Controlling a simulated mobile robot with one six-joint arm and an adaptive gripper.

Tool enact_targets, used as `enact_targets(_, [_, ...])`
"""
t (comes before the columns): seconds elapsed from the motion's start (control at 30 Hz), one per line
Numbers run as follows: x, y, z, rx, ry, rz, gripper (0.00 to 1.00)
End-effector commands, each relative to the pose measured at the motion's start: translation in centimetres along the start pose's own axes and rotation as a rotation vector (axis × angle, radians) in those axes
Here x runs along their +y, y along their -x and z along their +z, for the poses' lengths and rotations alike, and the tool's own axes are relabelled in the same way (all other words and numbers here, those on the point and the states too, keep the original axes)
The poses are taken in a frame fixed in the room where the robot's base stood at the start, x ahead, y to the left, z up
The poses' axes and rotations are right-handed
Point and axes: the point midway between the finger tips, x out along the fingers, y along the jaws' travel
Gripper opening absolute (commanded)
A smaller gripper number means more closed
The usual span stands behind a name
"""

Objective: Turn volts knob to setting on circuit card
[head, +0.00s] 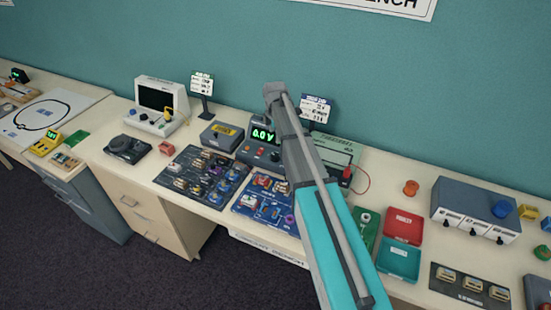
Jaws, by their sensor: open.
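The power supply (246,153) is a grey box near the back of the bench, left of my arm. Its green display (263,134) reads 0.0 V. Small knobs show on its front below the display, one of them red; their labels and pointer angles are too small to read. A card with a blue header (317,110) stands on a holder behind it to the right, partly covered by my arm; its text is too small to read surely. My arm crosses the view from the lower right up to the supply's right side. My gripper's fingers do not show.
A blue circuit board (262,212) and a dark board of parts (184,204) lie in front of the supply. Red and teal trays (404,222) lie right of my arm.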

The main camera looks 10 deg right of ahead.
Motion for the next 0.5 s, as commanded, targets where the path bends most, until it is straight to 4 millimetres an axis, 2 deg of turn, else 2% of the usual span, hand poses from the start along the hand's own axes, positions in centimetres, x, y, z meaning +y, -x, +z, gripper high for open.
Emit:
enact_targets(0.03, [0.0,-0.8,0.0,0.0,0.0,0.0,0.87])
enact_targets(0.5, [0.0,-4.3,0.1,0.0,-0.001,0.0,0.87])
